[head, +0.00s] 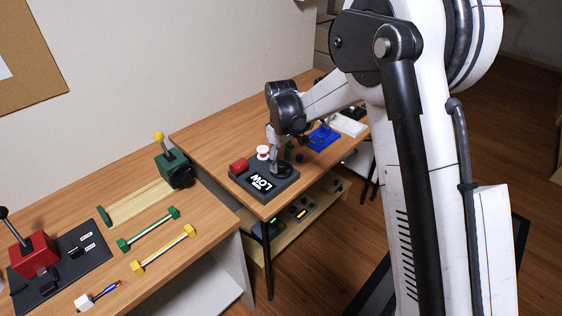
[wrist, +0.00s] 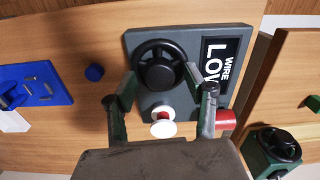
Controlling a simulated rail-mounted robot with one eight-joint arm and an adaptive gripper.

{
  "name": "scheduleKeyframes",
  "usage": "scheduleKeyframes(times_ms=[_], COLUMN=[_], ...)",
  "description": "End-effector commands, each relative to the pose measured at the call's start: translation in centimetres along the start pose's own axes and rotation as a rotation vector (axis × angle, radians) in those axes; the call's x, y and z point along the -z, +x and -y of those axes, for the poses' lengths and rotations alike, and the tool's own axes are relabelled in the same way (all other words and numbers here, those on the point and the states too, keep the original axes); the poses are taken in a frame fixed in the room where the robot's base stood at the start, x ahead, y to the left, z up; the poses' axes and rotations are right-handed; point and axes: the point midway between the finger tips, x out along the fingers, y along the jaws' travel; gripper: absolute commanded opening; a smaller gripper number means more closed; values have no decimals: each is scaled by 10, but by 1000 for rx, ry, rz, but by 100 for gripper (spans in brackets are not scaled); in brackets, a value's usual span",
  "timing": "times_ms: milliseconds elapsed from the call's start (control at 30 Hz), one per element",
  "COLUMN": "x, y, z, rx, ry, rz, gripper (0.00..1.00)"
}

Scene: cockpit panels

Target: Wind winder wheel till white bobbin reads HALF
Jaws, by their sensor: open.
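The winder is a dark grey base (head: 285,190) on the far table, and its sign (head: 262,183) shows LOW. The black winder wheel (wrist: 160,65) lies ahead of my gripper (wrist: 160,78). The open fingertips sit either side of the wheel's near part; I cannot tell whether they touch it. The white bobbin (wrist: 163,128) with a red centre shows between the fingers, nearer the palm. It stands behind the wheel in the head view (head: 263,152).
A red cylinder (wrist: 226,119) sits on the winder's side. The near table holds a green device (head: 174,168), two bars and a red lever box (head: 34,254).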

Motion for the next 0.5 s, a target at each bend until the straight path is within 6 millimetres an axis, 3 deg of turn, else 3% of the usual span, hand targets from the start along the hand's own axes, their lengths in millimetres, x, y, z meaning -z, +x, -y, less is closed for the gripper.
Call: scheduleKeyframes(times_ms=[267, 500], x=[0, 0], y=[2, 2], z=[0, 0], rx=[0, 0], ry=[0, 0], rz=[0, 0], gripper=[48, 19])
